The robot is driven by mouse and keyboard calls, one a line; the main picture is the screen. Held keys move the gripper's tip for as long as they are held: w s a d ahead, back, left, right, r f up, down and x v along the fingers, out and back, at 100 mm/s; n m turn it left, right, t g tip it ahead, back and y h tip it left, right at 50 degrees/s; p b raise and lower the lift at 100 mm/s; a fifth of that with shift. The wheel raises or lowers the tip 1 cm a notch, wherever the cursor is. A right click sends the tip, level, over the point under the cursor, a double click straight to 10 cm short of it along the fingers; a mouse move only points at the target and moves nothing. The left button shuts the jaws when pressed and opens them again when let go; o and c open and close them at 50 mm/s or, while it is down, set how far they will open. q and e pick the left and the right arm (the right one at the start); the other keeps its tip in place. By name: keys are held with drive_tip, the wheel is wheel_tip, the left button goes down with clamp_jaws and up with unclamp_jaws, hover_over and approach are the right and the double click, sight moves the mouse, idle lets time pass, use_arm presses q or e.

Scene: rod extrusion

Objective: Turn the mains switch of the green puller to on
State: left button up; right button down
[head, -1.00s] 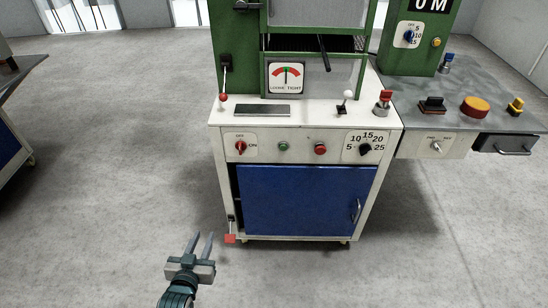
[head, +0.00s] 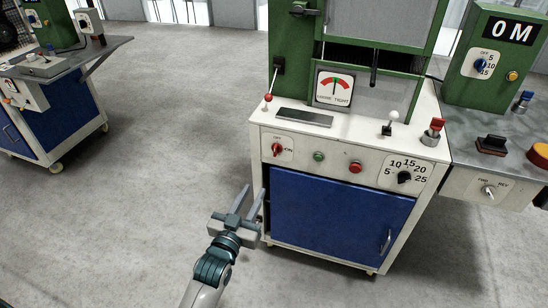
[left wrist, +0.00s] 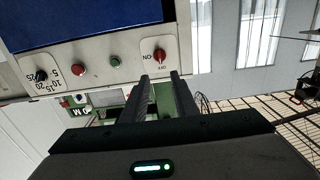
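The green puller (head: 291,50) has a white cabinet front with a blue door. Its mains switch (head: 277,149) is a red knob at the left end of the front panel, with OFF above it and ON to its right. The knob looks in line with the OFF mark, though it is small. In the left wrist view the same switch (left wrist: 160,55) shows upside down, just beyond the fingertips. My left gripper (head: 252,190) is open and empty, below and left of the switch in the head view, apart from it. My right gripper is not in view.
Green (head: 319,156) and red (head: 355,167) buttons and a black dial (head: 404,177) share the panel. A red-knobbed lever (head: 268,98) stands above the switch. A grey side table (head: 480,135) adjoins at right. Another machine (head: 60,100) stands far left. The floor between is clear.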

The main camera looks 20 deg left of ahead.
sight(276, 150)
use_arm(q)
drive_tip(key=shift+w, duration=0.1)
drive_tip(key=w, duration=1.7)
drive_tip(key=shift+w+d, duration=0.1)
drive_tip(key=shift+d, duration=0.25)
drive_tip(key=shift+c, duration=0.4)
clamp_jaws()
